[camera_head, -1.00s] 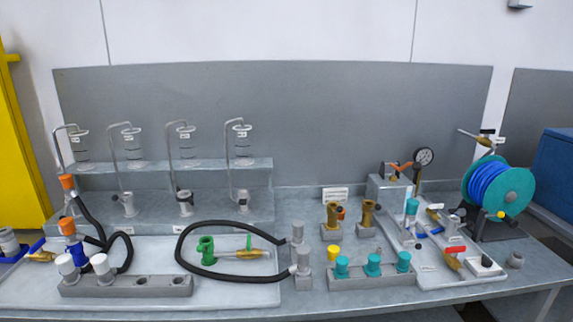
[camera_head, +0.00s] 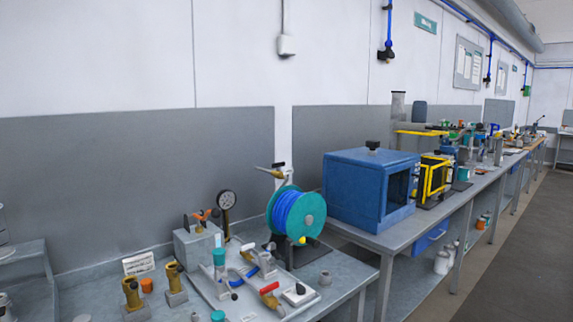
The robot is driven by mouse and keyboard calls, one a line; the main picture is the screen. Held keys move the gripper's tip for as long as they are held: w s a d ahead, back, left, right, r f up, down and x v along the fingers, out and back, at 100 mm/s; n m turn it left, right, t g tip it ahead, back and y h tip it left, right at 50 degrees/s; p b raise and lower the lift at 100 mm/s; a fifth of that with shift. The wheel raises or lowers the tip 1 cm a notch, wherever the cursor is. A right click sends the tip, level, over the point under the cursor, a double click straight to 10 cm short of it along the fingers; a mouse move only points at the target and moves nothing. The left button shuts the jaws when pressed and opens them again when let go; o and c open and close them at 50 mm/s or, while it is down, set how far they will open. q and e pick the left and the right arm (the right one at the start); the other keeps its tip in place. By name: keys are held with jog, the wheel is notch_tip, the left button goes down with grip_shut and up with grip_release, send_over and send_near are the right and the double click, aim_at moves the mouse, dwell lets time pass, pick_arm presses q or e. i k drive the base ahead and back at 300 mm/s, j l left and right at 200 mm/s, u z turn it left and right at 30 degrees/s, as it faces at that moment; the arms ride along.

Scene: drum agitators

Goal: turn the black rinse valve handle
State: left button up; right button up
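A brass valve (camera_head: 268,172) with a small black handle (camera_head: 279,165) stands above the teal hose reel (camera_head: 314,206) with blue hose. A pale tag is beside the handle. Another brass valve (camera_head: 272,304) with a red handle (camera_head: 269,288) lies on the light panel in front of the reel. Small dark fittings also show on that panel, too small to tell whether they are handles. No label is readable, so I cannot confirm which handle is the rinse one. Neither of my grippers is in view.
A pressure gauge (camera_head: 226,200) stands on a grey block left of the reel. Brass fittings (camera_head: 132,293) stand at the front left. A blue box (camera_head: 370,187) sits on the adjoining bench to the right. Floor (camera_head: 520,250) is clear at the far right.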

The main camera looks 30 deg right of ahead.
aim_at(278, 166)
jog(key=i+l+z, duration=0.35)
jog(key=i+l, duration=0.15)
jog(key=i+l+z, duration=0.3)
jog(key=i+l, duration=0.25)
jog(key=k+l+u, duration=0.1)
